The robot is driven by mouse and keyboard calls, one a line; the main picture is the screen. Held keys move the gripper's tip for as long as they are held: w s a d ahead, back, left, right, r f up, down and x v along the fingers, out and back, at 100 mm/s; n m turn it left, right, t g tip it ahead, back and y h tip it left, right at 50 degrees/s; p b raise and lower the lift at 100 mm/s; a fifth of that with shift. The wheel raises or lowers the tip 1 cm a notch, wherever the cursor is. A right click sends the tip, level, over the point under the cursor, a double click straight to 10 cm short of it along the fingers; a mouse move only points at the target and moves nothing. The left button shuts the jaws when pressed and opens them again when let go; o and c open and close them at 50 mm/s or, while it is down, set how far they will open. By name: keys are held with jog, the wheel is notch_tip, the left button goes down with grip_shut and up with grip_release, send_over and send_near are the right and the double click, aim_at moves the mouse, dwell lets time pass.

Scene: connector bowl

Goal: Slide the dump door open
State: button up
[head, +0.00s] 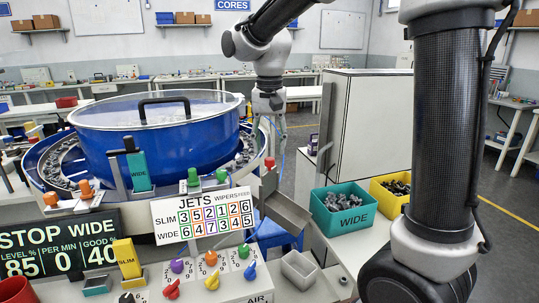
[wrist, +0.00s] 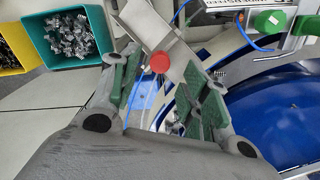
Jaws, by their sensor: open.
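The dump door's red knob (head: 270,162) stands at the right edge of the blue bowl feeder (head: 150,138), by the top of a grey metal chute (head: 285,212). In the wrist view the round red knob (wrist: 160,62) shows between the fingertips, with the grey chute (wrist: 150,22) behind it. The door plate itself is hard to make out. My gripper (head: 272,130) is open and empty, pointing down above the knob in the head view. Its green-padded fingers (wrist: 160,82) spread to either side of the knob in the wrist view; I cannot tell the remaining height.
A teal bin marked WIDE (head: 345,222) and a yellow bin (head: 390,200) hold metal parts right of the chute. A white JETS board (head: 203,215) with green knobs stands left of the knob. A white cabinet (head: 365,130) stands behind.

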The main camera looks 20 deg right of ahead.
notch_tip(320, 180, up, 8)
dwell(0.5)
jog(key=s+d+f+n+t, duration=0.2)
jog(key=s+d, duration=0.5)
jog(key=s, duration=0.4)
jog(key=s+d+f+n+t, duration=0.2)
jog(key=s+d+f, duration=0.3)
jog(key=s+d, duration=0.3)
jog(key=s, duration=0.2)
jog(key=shift+s+f, duration=0.15)
jog(key=shift+s, duration=0.25)
jog(key=shift+d, duration=0.1)
dwell(1.7)
